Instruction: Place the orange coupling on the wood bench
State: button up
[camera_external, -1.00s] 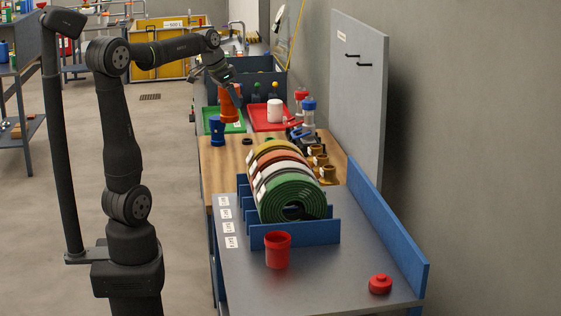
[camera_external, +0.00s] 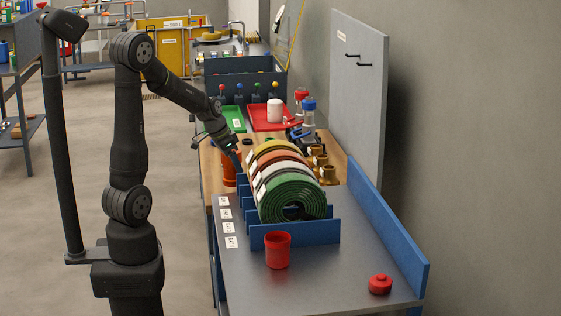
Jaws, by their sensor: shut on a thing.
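The orange coupling (camera_external: 229,172) is an upright orange cylinder at the left part of the wood bench (camera_external: 208,162), left of the coiled hoses. My gripper (camera_external: 235,155) is shut on its upper part, pointing down. The coupling is low over the bench top; I cannot tell whether its base touches the wood. The gripper's fingers partly cover the coupling's top and right side.
A rack of coiled hoses (camera_external: 290,195) stands close on the right. Brass fittings (camera_external: 327,173), a red tray (camera_external: 262,124) and a green tray (camera_external: 231,113) lie beyond. A red cup (camera_external: 277,250) stands on the grey bench in front.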

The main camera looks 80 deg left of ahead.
aim_at(234, 173)
jog(key=shift+f, duration=1.9)
jog(key=shift+f, duration=0.1)
jog(key=o, duration=1.2)
jog(key=v, duration=1.2)
